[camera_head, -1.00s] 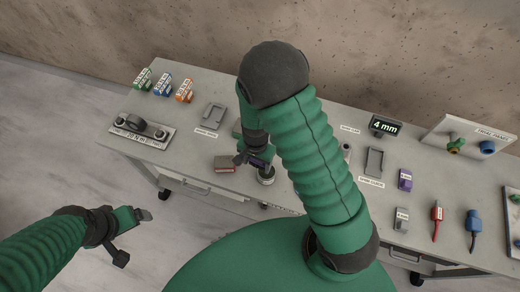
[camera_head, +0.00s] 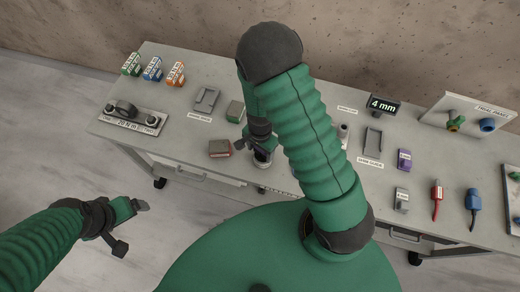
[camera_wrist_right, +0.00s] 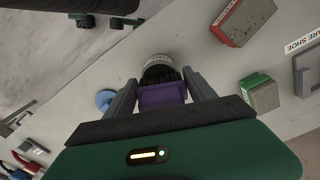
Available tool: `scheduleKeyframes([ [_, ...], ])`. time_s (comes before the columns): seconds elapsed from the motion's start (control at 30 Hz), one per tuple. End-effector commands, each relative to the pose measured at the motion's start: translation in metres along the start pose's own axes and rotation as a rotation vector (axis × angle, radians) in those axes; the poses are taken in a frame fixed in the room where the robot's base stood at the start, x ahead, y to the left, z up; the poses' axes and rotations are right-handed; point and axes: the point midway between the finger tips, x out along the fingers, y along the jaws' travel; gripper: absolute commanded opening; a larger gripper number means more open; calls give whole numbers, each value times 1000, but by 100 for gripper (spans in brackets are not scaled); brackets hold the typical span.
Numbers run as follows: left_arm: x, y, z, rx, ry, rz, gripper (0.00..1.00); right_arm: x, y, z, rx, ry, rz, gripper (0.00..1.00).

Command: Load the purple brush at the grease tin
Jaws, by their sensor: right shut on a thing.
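My right gripper (camera_head: 260,147) is shut on the purple brush (camera_wrist_right: 162,96), whose purple block sits between the two fingers in the right wrist view. Its dark bristles (camera_wrist_right: 161,74) point at the grease tin (camera_wrist_right: 157,60), a round tin with a pale labelled side. The bristles overlap the tin's mouth in that view; I cannot tell how deep they reach. In the head view the tin (camera_head: 262,160) stands near the table's front edge, directly under the gripper, partly covered. My left gripper (camera_head: 133,226) is open and empty, off the table's front left.
A red-topped block (camera_head: 220,148) lies left of the tin, and a green-topped block (camera_head: 235,111) behind it. A grey holder (camera_head: 206,99) stands farther back.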

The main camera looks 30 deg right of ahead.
Motion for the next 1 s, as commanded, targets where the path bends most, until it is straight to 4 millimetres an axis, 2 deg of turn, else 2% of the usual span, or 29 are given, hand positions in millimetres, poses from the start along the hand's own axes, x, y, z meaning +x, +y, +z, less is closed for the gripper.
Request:
scheduleKeyframes([
  [1.0,4,0,1,0,0,0,87,6,0,0,0,0,0,31],
])
